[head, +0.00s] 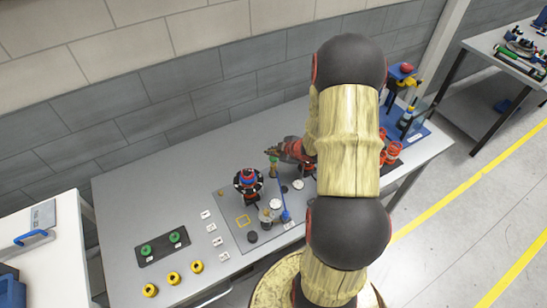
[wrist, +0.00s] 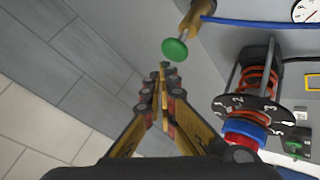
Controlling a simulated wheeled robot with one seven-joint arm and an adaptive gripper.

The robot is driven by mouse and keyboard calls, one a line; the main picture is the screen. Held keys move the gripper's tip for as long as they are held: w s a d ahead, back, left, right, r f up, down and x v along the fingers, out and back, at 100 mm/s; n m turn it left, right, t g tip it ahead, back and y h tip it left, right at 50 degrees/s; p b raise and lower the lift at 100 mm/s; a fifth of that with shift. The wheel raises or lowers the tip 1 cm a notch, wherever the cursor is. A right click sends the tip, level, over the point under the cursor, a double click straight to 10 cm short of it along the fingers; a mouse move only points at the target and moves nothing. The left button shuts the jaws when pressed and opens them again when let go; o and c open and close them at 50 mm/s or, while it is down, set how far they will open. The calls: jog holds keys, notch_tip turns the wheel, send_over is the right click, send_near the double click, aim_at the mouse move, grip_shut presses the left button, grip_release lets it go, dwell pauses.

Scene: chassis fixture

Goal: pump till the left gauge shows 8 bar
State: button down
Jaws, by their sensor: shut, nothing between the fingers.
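The pump's green round knob (wrist: 175,50) sits on a thin rod out of a brass-coloured body (wrist: 197,20) in the wrist view. In the head view the green knob (head: 273,160) is small, at the back of the grey mat. My gripper (wrist: 163,68) is shut and empty, its tips close beside the knob; I cannot tell whether they touch it. A white gauge dial (wrist: 308,11) is cut off at the wrist view's top right corner. A pale round dial (head: 298,184) lies right of the pump in the head view. No reading is legible.
A spring unit with red coils and a blue ring (head: 248,181) stands left of the pump; its spring (wrist: 262,80) is large in the wrist view. A blue hose (wrist: 255,22) runs from the pump body. Green and yellow rings lie front left. A grey wall stands behind.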

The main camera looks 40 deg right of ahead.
aim_at(273, 159)
jog(key=shift+f, duration=0.15)
jog(key=shift+f, duration=0.3)
jog(key=shift+f+b, duration=1.25)
jog(key=shift+f, duration=0.05)
dwell(1.3)
jog(key=shift+r, duration=0.15)
jog(key=shift+r+p, duration=1.6)
notch_tip(273, 159, up, 5)
jog(key=p, duration=0.4)
dwell(1.7)
